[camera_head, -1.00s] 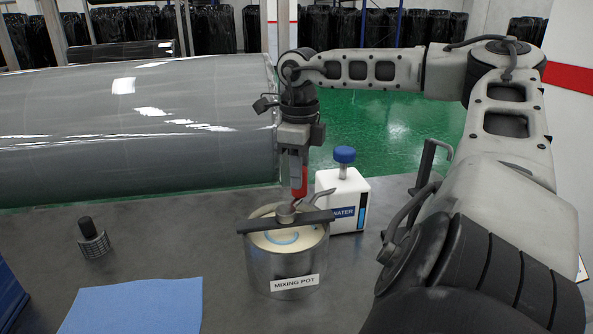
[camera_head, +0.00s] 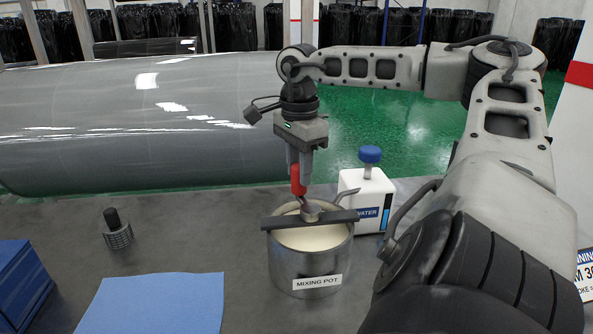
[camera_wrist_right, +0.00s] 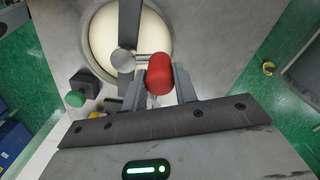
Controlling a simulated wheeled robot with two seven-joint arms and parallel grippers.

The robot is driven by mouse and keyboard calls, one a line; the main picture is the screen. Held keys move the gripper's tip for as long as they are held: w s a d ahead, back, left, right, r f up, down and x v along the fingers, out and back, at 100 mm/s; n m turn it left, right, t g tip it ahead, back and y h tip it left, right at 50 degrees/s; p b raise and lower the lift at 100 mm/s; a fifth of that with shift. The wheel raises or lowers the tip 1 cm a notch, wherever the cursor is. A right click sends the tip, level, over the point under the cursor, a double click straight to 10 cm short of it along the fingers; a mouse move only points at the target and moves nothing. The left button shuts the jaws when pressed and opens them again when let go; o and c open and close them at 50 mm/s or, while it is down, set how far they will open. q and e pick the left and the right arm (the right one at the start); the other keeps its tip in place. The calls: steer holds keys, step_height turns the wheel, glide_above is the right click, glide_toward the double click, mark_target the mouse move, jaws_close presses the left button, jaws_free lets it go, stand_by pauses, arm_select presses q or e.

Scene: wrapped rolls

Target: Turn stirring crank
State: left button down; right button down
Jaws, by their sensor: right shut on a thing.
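The steel mixing pot (camera_head: 310,268) stands on the grey table with cream-coloured contents inside. A dark bar (camera_head: 284,220) spans its top and carries the crank's metal hub (camera_head: 310,211). The crank's red handle (camera_head: 298,182) stands up at the far side of the pot, slightly left of the hub. My right gripper (camera_head: 299,176) points down and is shut on this handle. The right wrist view shows the red handle (camera_wrist_right: 159,74) between the two fingers, with the hub (camera_wrist_right: 123,61) to its left. My left gripper is not in view.
A white WATER container (camera_head: 372,200) with a blue cap stands right behind the pot. A blue cloth (camera_head: 155,303), a small dark knurled piece (camera_head: 116,230) and a blue box (camera_head: 22,282) are on the left. A large wrapped roll (camera_head: 120,125) lies behind the table.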

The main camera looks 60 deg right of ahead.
steer(key=shift+w+a+r+n, duration=0.2)
steer(key=shift+w+a+n, duration=0.2)
steer(key=shift+n, duration=0.6)
arm_select(q)
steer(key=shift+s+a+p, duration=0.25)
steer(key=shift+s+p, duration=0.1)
steer(key=shift+p, duration=0.25)
arm_select(e)
steer(key=shift+w+a+n, duration=0.1)
steer(key=shift+a+n, duration=0.45)
steer(key=shift+n, duration=0.65)
steer(key=shift+w+a+n, duration=0.1)
steer(key=shift+a+n, duration=0.5)
steer(key=shift+n, duration=0.6)
steer(key=shift+a+n, duration=0.55)
steer(key=shift+n, duration=0.65)
steer(key=shift+f, duration=0.1)
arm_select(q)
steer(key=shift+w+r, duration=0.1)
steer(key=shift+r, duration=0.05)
arm_select(e)
steer(key=c, duration=1.1)
jaws_free()
